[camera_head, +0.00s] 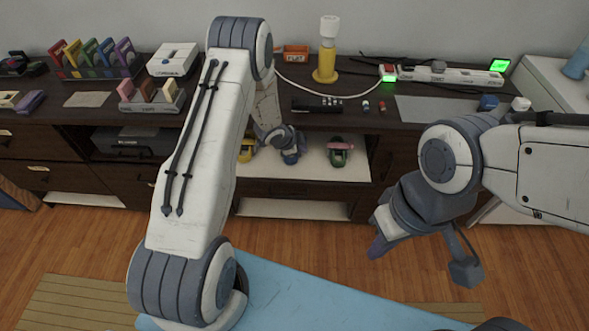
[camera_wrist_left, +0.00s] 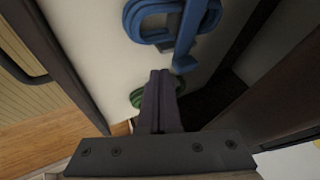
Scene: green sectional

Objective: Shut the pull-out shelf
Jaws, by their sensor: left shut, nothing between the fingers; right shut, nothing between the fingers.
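The pull-out shelf (camera_head: 364,171) shows as a white board at the middle of the dark cabinet, below the counter. Several small coloured items lie on it, with a yellow one (camera_head: 247,150) at the left and a green and pink one (camera_head: 340,151) at the right. My left gripper (camera_head: 290,158) is low over this shelf, mostly hidden by its own wrist. In the left wrist view its dark fingers (camera_wrist_left: 160,76) are shut and empty, close to a blue looped item (camera_wrist_left: 160,22) and a green item (camera_wrist_left: 138,97); contact is unclear. My right gripper (camera_head: 377,248) is shut and empty, in front of the cabinet.
The dark counter (camera_head: 215,108) above holds a yellow lamp (camera_head: 327,62), a power strip (camera_head: 450,76), a white box (camera_head: 173,60) and a rack of coloured cases (camera_head: 95,58). Another white board (camera_head: 290,209) lies lower in the cabinet.

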